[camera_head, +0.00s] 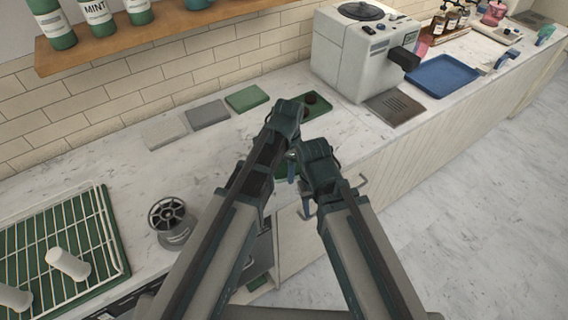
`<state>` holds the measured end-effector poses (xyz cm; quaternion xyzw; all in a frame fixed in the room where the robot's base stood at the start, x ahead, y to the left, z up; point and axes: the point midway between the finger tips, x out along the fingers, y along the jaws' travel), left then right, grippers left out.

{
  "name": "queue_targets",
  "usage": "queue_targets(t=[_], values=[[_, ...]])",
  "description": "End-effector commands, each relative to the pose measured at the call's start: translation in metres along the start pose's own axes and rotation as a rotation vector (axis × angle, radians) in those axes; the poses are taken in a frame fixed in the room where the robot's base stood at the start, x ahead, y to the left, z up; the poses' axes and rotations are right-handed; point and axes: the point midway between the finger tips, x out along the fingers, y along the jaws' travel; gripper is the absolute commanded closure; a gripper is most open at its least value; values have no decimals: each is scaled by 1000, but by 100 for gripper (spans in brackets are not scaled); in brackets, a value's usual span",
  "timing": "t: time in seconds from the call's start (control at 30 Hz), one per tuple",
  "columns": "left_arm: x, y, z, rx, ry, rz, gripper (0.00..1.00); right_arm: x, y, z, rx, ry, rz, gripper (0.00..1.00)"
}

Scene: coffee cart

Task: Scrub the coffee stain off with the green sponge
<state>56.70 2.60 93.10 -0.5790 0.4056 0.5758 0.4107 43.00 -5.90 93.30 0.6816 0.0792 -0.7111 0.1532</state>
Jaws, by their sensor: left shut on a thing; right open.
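My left gripper (287,112) is over the counter, seen from behind. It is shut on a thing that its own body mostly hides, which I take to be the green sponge. My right gripper (318,165) is open, lower and to the right, near the counter's front edge. Its fingers are partly hidden.
Flat light grey (164,132), grey (208,113) and green (247,98) pads lie by the wall. A white coffee machine (352,50), drip grate (394,107) and blue tray (442,75) are to the right. A wire rack (65,240) and round dark-topped object (172,218) are left.

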Motion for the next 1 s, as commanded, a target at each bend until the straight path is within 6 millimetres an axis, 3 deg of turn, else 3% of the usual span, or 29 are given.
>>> queue_targets(t=[0.03,0.37,1.0], values=[[2,9,-2,5,3,14,67,2,0,0,0,0,0,50],[0,8,-2,5,2,14,68,0,0,0,0,0,0,50],[3,-32,10,2,0,6,68,2,0,0,0,0,0,50]])
